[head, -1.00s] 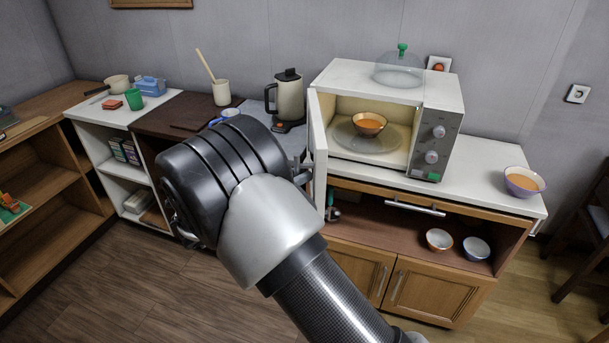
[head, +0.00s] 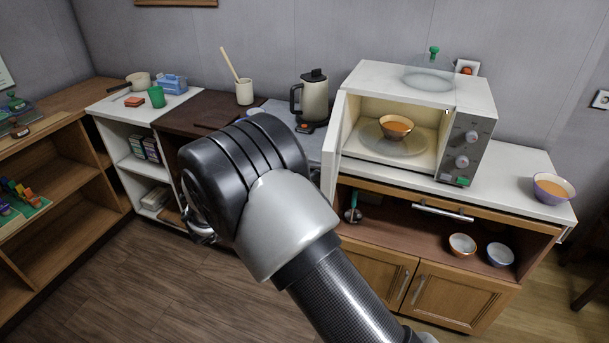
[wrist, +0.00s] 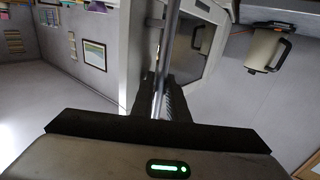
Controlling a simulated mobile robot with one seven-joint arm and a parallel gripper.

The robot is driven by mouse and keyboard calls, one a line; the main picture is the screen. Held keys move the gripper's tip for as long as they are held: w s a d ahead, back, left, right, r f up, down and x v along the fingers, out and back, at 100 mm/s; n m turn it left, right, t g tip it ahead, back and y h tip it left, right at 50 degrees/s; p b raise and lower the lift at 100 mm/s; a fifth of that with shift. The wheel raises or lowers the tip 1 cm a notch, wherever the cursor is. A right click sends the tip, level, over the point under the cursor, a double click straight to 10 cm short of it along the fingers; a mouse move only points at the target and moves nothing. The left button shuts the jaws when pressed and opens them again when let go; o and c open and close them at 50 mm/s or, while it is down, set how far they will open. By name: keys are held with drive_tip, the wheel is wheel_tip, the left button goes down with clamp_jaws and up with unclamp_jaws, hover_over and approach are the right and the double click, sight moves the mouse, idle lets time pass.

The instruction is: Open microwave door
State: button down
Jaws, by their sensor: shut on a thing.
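The white microwave (head: 468,85) stands on the counter with its door open. The door (head: 337,135) stands out from the left side of the opening and is seen nearly edge-on in the head view. A bowl of orange food (head: 396,126) sits on the glass turntable (head: 372,142) inside. In the wrist view, my gripper (wrist: 160,98) is shut on the door handle (wrist: 169,42), a shiny metal bar between the fingers. The door's dark window (wrist: 193,48) shows behind it.
A glass dome (head: 430,78) with a green knob sits on the microwave. A kettle (head: 314,98) stands left of the door. A purple bowl (head: 552,189) is on the counter at right. The floor (head: 150,285) at left is clear.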

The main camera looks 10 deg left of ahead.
drive_tip(key=shift+w+r, duration=0.15)
drive_tip(key=shift+r, duration=0.05)
drive_tip(key=c, duration=2)
unclamp_jaws()
drive_tip(key=shift+f, duration=0.1)
drive_tip(key=v, duration=1.7)
drive_tip(key=shift+s, duration=0.2)
drive_tip(key=shift+a, duration=0.1)
